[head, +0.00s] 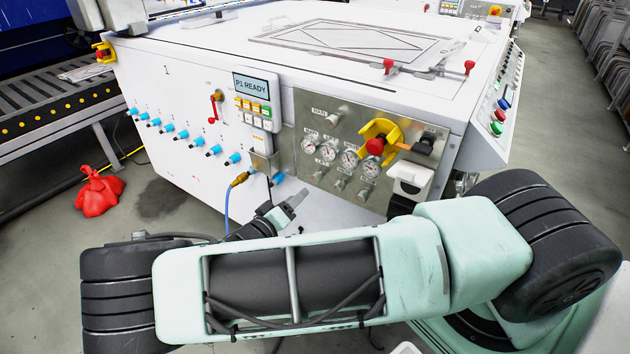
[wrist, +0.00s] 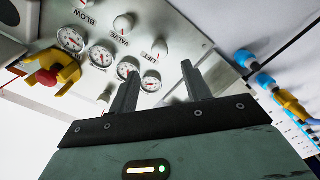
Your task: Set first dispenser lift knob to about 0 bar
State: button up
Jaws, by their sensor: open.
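The lift knob (wrist: 160,48) is a small pale round knob on the grey metal panel (wrist: 185,40). In the wrist view it sits by the printed word LIFT, at the end of a row of similar knobs. A round white gauge (wrist: 150,81) is beside it; its reading is too small to tell. In the head view the likely lift knob (head: 319,175) is the leftmost of the lower row. My gripper (wrist: 157,80) is open and empty, its fingers pointing toward the panel near this knob, apart from it. It also shows in the head view (head: 296,198), in front of the panel's lower left.
Blue fittings (head: 233,158) and a blue hose (head: 228,205) lie left of my gripper. A display (head: 252,86) reads P1 READY.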

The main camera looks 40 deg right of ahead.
aim_at(314, 181)
jog(key=x, duration=1)
jog(key=c, duration=1)
